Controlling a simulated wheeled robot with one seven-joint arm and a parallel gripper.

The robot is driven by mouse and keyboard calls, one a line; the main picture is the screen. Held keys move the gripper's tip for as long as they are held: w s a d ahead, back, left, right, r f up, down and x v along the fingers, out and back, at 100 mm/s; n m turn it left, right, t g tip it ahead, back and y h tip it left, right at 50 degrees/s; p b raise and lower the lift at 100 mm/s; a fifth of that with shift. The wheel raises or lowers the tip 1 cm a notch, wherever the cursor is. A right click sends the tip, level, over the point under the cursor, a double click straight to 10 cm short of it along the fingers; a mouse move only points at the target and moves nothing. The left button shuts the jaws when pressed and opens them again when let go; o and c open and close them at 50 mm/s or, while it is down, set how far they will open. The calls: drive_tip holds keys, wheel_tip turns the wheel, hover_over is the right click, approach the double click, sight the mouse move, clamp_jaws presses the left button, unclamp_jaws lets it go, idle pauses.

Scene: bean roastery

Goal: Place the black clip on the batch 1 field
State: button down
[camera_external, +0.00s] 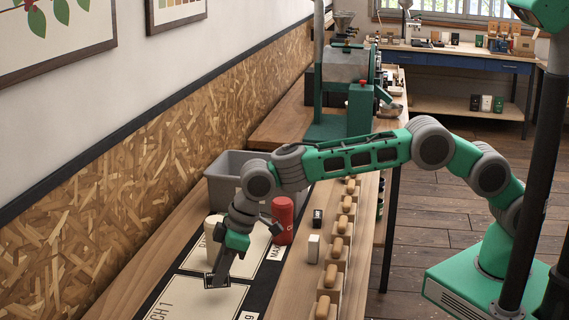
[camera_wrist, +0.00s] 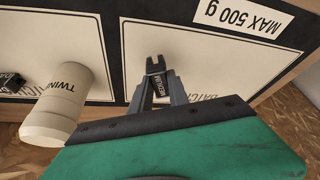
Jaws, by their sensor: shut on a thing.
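My gripper (camera_external: 218,283) is low over the near cream field marked "CH 1" (camera_external: 205,302), the batch 1 field, whose first letters are cut off. I cannot tell whether the clip touches the field.
A cream "TWINE" cylinder (camera_wrist: 57,103) stands on the neighbouring field, close to my gripper; a dark item (camera_wrist: 10,80) is beside it. A red cylinder (camera_external: 283,220) and grey bin (camera_external: 220,192) stand farther back. Several wooden-topped pieces (camera_external: 336,249) line the right edge.

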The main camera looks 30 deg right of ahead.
sight(222, 297)
drive_tip(key=shift+f+p, duration=0.35)
drive_tip(key=shift+f, duration=1.15)
drive_tip(key=shift+f, duration=0.1)
drive_tip(key=c, duration=1.7)
unclamp_jaws()
drive_tip(key=shift+f, duration=0.1)
drive_tip(key=o, duration=0.4)
drive_tip(key=shift+o, duration=0.2)
